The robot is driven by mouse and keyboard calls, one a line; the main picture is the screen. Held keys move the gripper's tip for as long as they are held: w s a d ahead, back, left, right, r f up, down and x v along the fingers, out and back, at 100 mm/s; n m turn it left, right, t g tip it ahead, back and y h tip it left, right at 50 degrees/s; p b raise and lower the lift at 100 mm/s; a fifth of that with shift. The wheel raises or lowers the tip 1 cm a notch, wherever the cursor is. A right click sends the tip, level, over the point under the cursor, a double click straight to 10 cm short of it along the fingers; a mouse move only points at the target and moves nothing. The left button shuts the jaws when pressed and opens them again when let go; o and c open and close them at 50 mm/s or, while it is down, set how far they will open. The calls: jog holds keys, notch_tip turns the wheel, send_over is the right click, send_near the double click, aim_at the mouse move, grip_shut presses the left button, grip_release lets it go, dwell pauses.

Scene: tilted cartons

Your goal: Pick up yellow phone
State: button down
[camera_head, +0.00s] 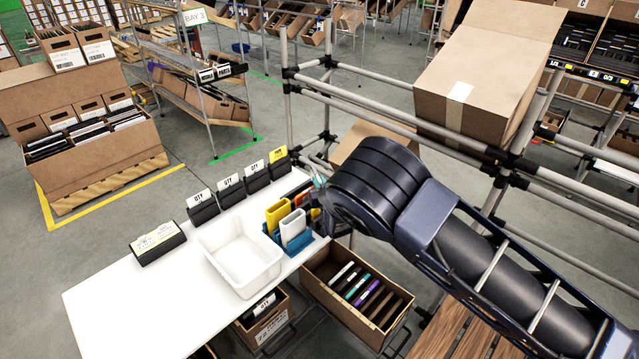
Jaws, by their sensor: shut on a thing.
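A yellow phone-like slab (277,215) stands upright in a blue rack (299,247) at the right end of the white table. A white slab (293,228) stands in front of it, and an orange one (301,198) shows behind. My gripper (317,198) is at the rack's right rear, to the right of the yellow slab and apart from it. It is shut on a small item, mostly hidden by my wrist; I cannot tell which item it is. Small teal and orange patches show at the jaws.
An empty white bin (239,255) sits left of the rack on the white table (125,300). Several black label holders (230,190) line the back edge. A carton of slabs (357,288) stands below right. Metal rails (400,120) and a large carton (485,75) are behind my arm.

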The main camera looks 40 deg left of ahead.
jog(key=shift+f, duration=0.65)
jog(key=c, duration=1.4)
grip_release()
jog(key=shift+f, duration=0.15)
jog(key=shift+c, duration=0.2)
jog(key=shift+d, duration=0.1)
jog(key=shift+s+r, duration=0.15)
jog(key=shift+r, duration=0.45)
jog(key=v, duration=1.1)
jog(key=shift+d+r, duration=0.15)
jog(key=shift+d, duration=0.25)
